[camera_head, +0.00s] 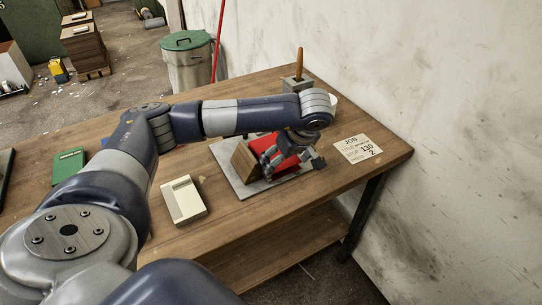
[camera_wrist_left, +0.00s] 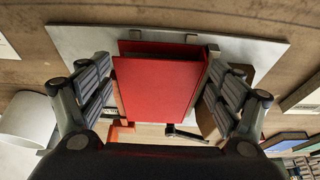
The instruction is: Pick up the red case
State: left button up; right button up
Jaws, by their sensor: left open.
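The red case (camera_head: 287,146) stands on a grey board on the wooden table, next to a brown block (camera_head: 243,162). In the left wrist view the red case (camera_wrist_left: 155,88) fills the middle, its broad red face towards the camera. My left gripper (camera_head: 293,160) is at the case and partly hides it in the head view. In the wrist view its open fingers (camera_wrist_left: 158,75) are on either side of the case. Contact is hard to tell, especially at the right finger. My right gripper is in neither view.
The grey board (camera_head: 232,182) lies flat under the case. A cream box (camera_head: 184,200), a green box (camera_head: 68,166) and a job card (camera_head: 358,149) lie on the table (camera_head: 270,222). A holder with an orange-brown handle (camera_head: 299,66) stands at the back, near the wall.

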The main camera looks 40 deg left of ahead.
pick_arm(q)
jog(key=shift+a+f, duration=0.15)
jog(key=shift+f, duration=0.15)
jog(key=c, duration=0.7)
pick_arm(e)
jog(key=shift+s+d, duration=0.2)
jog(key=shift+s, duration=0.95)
pick_arm(q)
jog(key=shift+r, duration=0.15)
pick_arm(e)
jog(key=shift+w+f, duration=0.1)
